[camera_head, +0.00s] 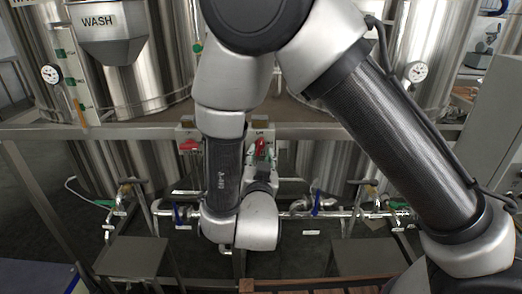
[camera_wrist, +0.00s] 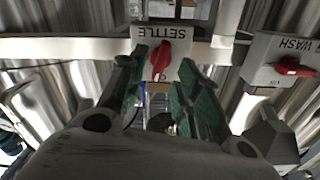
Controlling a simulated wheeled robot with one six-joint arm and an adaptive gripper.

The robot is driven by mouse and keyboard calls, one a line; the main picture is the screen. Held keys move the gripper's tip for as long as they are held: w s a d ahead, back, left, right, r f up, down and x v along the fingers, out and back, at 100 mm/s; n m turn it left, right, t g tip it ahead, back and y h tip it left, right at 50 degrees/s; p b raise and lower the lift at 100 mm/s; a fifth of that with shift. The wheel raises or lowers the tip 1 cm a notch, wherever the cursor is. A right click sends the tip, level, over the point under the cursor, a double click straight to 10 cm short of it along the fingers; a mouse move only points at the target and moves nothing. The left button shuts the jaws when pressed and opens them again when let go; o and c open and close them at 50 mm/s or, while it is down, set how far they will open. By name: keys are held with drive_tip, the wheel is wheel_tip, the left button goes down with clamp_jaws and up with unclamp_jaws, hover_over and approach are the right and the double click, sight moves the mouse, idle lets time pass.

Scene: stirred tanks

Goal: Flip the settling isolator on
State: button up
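The settling isolator is a pale box (camera_wrist: 181,43) marked SETTLE, upside down in the wrist view, with a red handle (camera_wrist: 160,62) that stands roughly upright in the picture. My gripper (camera_wrist: 160,70) is open, with one dark green finger on each side of the red handle. I cannot tell whether either finger touches it. In the head view the same red handle (camera_head: 260,146) shows just right of my forearm, with my gripper (camera_head: 262,154) at it. Part of the box is hidden there by my arm.
A second isolator marked WASH (camera_wrist: 288,45), with a red handle lying sideways, is close by on the right in the wrist view. A metal rail (camera_head: 120,131) carries the boxes. Steel tanks (camera_head: 120,60) stand behind; pipes and valves (camera_head: 316,206) run below.

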sight(260, 149)
drive_tip(key=shift+w, duration=2.3)
clamp_jaws()
